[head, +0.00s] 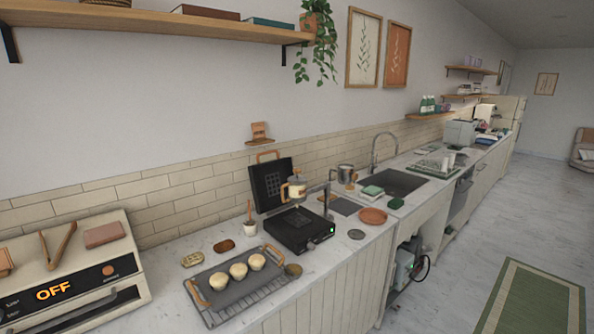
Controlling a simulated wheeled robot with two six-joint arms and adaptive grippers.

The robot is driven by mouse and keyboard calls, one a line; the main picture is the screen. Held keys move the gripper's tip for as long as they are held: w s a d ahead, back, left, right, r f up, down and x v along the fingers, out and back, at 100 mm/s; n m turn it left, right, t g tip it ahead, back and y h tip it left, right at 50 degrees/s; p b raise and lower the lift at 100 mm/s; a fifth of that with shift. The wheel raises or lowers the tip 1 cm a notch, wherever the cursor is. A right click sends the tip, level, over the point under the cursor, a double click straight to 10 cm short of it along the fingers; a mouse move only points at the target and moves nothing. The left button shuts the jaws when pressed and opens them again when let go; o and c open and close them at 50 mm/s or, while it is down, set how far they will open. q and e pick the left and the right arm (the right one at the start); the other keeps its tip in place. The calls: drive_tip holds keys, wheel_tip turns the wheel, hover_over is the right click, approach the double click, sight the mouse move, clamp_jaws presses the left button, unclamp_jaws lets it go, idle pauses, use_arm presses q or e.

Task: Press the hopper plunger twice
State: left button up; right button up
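A small hopper (297,186) with a pale body and orange-brown parts hangs over a black waffle iron (303,230). It seems to be carried by a dark stand (327,204) on its right. Its plunger is too small to tell apart from the rest of the hopper. The waffle iron's lid (270,184) stands open behind, with a wooden handle on top. A small green light shows on the iron's front. Neither of my grippers is in view.
A wire rack (240,292) with 3 pale round cakes (238,271) lies left of the iron. An oven (70,270) reading "OFF" stands far left. A terracotta plate (373,216) and sink (398,183) lie right. A wooden shelf (150,20) hangs above.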

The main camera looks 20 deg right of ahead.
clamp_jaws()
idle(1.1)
